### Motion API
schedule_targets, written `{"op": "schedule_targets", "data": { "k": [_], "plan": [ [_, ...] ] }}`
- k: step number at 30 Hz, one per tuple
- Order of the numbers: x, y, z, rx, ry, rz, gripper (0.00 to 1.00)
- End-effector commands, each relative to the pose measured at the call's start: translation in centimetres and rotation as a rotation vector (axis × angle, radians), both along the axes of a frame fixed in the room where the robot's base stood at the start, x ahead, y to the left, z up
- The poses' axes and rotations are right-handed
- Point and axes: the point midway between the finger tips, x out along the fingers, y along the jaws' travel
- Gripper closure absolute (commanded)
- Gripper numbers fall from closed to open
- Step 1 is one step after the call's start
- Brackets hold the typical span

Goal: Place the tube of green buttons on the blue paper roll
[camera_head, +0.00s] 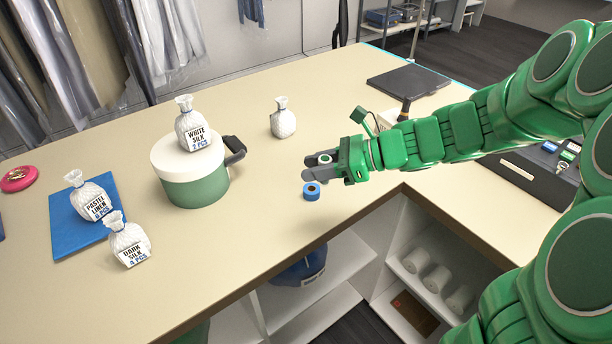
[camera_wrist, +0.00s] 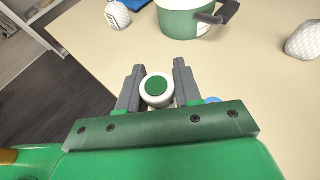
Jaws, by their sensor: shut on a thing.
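My gripper (camera_head: 316,167) is shut on the tube of green buttons (camera_head: 325,158), a short white cylinder with a green top. In the wrist view the tube (camera_wrist: 157,90) sits between both fingers (camera_wrist: 157,88), green end toward the camera. The blue paper roll (camera_head: 312,191) is a small blue ring with a tan core, near the table's front edge. In the head view it appears just below my fingertips. In the wrist view only a blue sliver of the roll (camera_wrist: 213,100) shows beside the right finger. The tube is apart from the roll.
A green pot with white lid (camera_head: 178,165) bears a white silk bag (camera_head: 192,128). Another white bag (camera_head: 283,121) stands behind my gripper. Two bags are at left near a blue mat (camera_head: 68,235). A dark flat pad (camera_head: 408,82) lies at back right. Table around the roll is clear.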

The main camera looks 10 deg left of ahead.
Motion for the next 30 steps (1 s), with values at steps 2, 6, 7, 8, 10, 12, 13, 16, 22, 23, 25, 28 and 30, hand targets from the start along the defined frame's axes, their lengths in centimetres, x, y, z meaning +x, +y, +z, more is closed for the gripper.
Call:
{"op": "schedule_targets", "data": {
  "k": [2,6,7,8,10,12,13,16,22,23,25,28,30],
  "plan": [
    [1.0,0.4,-0.6,-0.001,0.003,0.001,0.96],
    [2.7,1.1,-1.3,-0.001,0.0,0.0,0.96],
    [3.1,1.2,-1.5,-0.001,0.0,0.0,0.96],
    [3.4,1.3,-1.6,-0.001,-0.001,0.0,0.96],
    [4.2,1.7,-2.1,0.0,0.0,0.001,0.96],
    [4.7,2.0,-2.8,0.001,0.004,0.001,0.96],
    [4.9,2.0,-3.2,0.001,0.004,0.001,0.96],
    [5.7,2.4,-4.2,0.0,0.004,0.001,0.96],
    [7.3,3.0,-6.1,-0.001,0.002,0.0,0.96],
    [7.4,3.0,-6.4,-0.001,0.002,0.0,0.96],
    [7.9,3.2,-6.8,0.0,0.001,0.0,0.96],
    [8.2,3.3,-7.1,0.0,-0.001,-0.001,0.96],
    [8.3,3.3,-7.3,0.0,-0.002,0.0,0.96]
  ]
}}
